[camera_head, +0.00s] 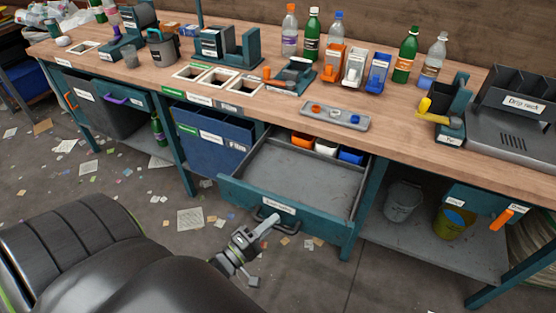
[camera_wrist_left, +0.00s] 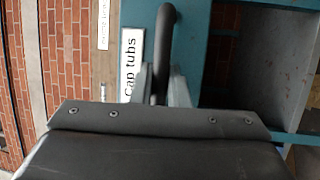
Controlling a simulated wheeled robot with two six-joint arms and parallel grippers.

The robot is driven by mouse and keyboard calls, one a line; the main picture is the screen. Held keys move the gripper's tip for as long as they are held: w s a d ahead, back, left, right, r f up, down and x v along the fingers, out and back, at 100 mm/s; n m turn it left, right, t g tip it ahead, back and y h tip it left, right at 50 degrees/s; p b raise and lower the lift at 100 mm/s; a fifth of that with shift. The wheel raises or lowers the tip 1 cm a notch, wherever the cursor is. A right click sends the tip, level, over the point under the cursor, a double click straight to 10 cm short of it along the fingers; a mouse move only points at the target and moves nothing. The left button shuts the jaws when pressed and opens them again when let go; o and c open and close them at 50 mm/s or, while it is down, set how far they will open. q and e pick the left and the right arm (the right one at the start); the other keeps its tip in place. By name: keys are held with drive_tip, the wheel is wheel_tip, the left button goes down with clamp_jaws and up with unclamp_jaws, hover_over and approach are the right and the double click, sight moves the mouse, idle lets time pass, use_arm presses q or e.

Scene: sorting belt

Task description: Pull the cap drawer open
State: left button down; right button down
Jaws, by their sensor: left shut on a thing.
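The cap drawer (camera_head: 243,198) stands pulled out from under the bench in the head view, its teal front toward me. At its back sit an orange, a white and a blue tub. Its dark bar handle (camera_head: 265,221) is on the front below a white label. In the left wrist view the label (camera_wrist_left: 132,62) reads "Cap tubs", and the handle (camera_wrist_left: 165,35) passes between the fingers. My left gripper (camera_head: 270,224) is shut on the handle; it also shows in the left wrist view (camera_wrist_left: 160,88). My right gripper is not in view.
The wooden bench top (camera_head: 215,115) carries bottles, small bins and a cap tray (camera_head: 328,117). A blue bin (camera_head: 210,140) hangs left of the drawer. A grey bucket (camera_head: 402,200) and a yellow bucket (camera_head: 452,222) stand on the lower shelf at right. Paper scraps litter the floor.

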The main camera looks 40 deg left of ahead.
use_arm(q)
drive_tip(key=s+d+p, duration=0.3)
drive_tip(key=s, duration=1)
drive_tip(key=c, duration=1.4)
unclamp_jaws()
drive_tip(key=b+v, duration=0.4)
drive_tip(key=v, duration=1.3)
drive_tip(key=shift+s, duration=0.25)
drive_tip(key=shift+w, duration=0.1)
